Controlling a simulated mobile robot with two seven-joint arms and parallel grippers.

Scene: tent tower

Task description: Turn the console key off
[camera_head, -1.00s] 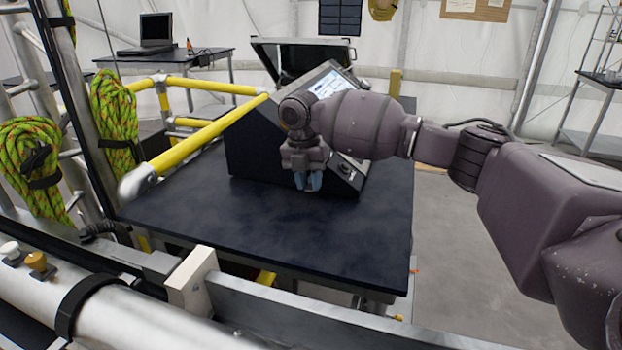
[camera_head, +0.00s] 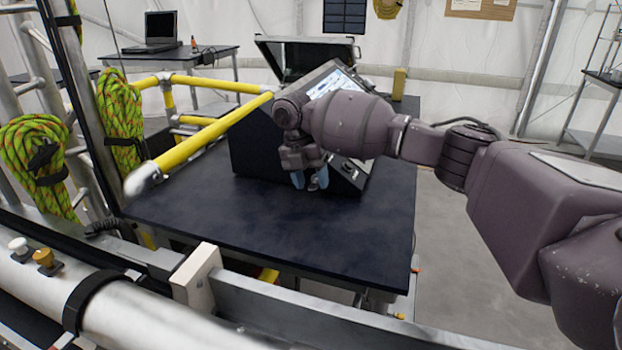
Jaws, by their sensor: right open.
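The dark console (camera_head: 252,147) stands on a black table, with a lit screen (camera_head: 335,84) on its sloped face. My right arm reaches in from the right, across the console's front. My right gripper (camera_head: 310,181) hangs downward in front of the console's lower panel, with its bluish fingertips apart and nothing seen between them. A small round knob or fitting (camera_head: 348,168) shows on the lower panel just right of the gripper. I cannot make out the key; the arm and gripper cover part of the panel. My left gripper is not in view.
The black table (camera_head: 290,225) is bare in front of the console. Yellow rails (camera_head: 210,132) run along its left side. Coiled green ropes (camera_head: 122,120) hang at the left. A metal rail crosses the near edge. An open case (camera_head: 305,50) stands behind the console.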

